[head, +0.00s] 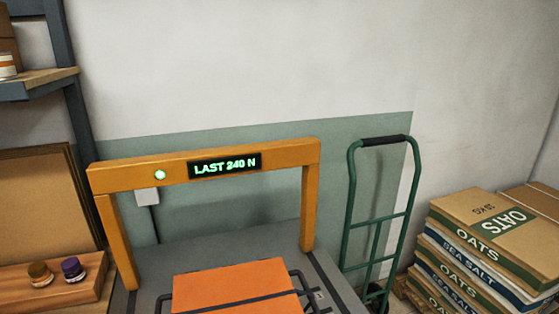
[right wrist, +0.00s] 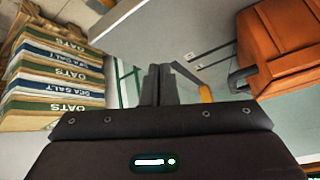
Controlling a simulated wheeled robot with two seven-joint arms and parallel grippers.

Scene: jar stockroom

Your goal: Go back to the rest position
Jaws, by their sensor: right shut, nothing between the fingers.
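My right gripper (right wrist: 159,84) shows in the right wrist view, its two dark fingers together with nothing between them. An orange case (right wrist: 272,42) with a dark handle is to the right of the fingers there, apart from them. In the head view the orange case (head: 230,283) lies on a grey surface (head: 205,254) under an orange frame (head: 123,178). The frame carries a lit display reading "LAST 240 N" (head: 225,165) and a green light (head: 160,175). Neither gripper shows in the head view.
A green hand truck (head: 351,200) stands right of the frame. Stacked oats and sea salt sacks (head: 470,250) are at the far right. A wooden tray (head: 88,292) with two small jars is at the lower left, below a shelf (head: 45,80).

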